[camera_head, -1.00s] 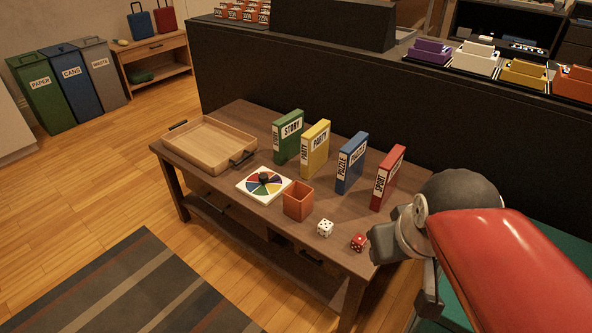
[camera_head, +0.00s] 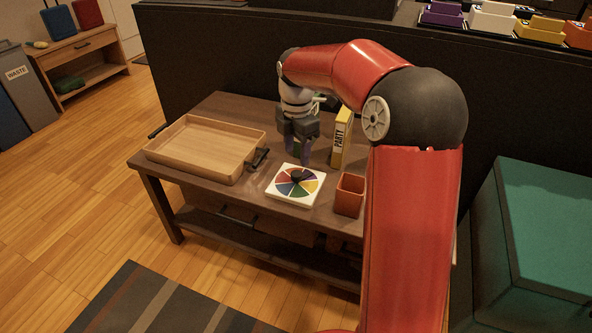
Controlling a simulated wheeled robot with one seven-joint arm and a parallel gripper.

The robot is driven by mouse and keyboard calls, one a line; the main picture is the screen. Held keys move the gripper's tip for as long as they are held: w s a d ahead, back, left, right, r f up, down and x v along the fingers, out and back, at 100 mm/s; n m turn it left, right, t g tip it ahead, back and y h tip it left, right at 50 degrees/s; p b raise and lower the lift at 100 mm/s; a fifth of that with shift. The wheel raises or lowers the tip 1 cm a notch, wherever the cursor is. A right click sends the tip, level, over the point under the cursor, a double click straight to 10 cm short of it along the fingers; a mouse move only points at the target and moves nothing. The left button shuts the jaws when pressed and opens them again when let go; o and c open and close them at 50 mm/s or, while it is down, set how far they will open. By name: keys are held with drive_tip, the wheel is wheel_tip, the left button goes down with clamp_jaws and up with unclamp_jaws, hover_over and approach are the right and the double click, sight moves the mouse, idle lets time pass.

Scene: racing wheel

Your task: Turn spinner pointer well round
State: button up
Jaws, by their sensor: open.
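The spinner (camera_head: 281,192) is a square white board with a wheel of coloured wedges, lying flat near the front edge of the table. Its dark pointer (camera_head: 297,176) with a round knob sits at the middle of the wheel. My gripper (camera_head: 303,160) points down just behind the spinner, above its far edge, and looks apart from the pointer. It is open with nothing seen between the fingers. The fingertips are small and dark here, and their exact height above the board is hard to tell.
A wooden tray (camera_head: 160,152) lies left of the spinner. An orange cup (camera_head: 349,195) stands close on the right. A yellow PARTY box (camera_head: 342,140) stands behind the cup. My red arm covers the table's right side. A teal block (camera_head: 545,230) is at far right.

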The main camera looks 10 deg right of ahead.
sight(297, 173)
wheel_tip(297, 173, down, 6)
drive_tip(key=shift+f+b, duration=0.25)
drive_tip(key=shift+b, duration=0.3)
drive_tip(key=c, duration=1)
